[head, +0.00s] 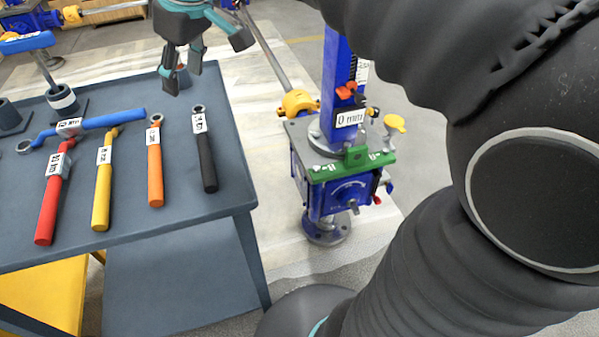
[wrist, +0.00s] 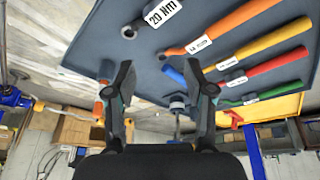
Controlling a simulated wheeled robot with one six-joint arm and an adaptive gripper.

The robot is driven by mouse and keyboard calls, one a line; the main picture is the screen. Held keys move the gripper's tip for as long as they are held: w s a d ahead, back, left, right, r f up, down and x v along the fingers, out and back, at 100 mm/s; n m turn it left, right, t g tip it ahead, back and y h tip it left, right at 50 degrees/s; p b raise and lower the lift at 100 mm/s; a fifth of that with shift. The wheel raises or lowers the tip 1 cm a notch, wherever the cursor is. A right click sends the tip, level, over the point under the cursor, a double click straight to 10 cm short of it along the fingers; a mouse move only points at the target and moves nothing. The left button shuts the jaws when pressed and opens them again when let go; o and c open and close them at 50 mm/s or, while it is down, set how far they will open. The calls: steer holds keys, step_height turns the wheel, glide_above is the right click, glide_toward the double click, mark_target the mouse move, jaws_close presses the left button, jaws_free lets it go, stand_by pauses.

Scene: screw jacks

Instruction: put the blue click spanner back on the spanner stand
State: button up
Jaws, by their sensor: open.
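The blue click spanner (head: 98,121) lies across the far part of the grey table, its ring head to the left and a white label near the head. In the wrist view its blue handle end (wrist: 172,74) shows between my fingers, and the rest is partly hidden by one finger. My gripper (head: 183,78) is open and empty above the table's far right corner, apart from the spanner; its two fingers also show in the wrist view (wrist: 160,82). I cannot tell for sure which fixture is the spanner stand; a dark base with a round post (head: 10,116) stands at the left edge.
Red (head: 50,195), yellow (head: 103,185), orange (head: 155,165) and black (head: 206,155) spanners lie side by side on the table (head: 180,222). A blue screw jack (head: 340,195) stands right of the table.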

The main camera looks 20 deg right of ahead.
steer(key=s+d+f+m+t+h, duration=0.1)
steer(key=s+d+f+m, duration=0.3)
steer(key=s+d+f, duration=0.2)
steer(key=s+d+f+m+t+h, duration=0.1)
steer(key=s+d+f+m, duration=0.4)
steer(key=s, duration=0.6)
step_height(320, 180, down, 4)
steer(key=shift+s+d+r+t+h, duration=0.2)
steer(key=shift+d+r+t+h, duration=0.1)
steer(key=shift+d, duration=0.65)
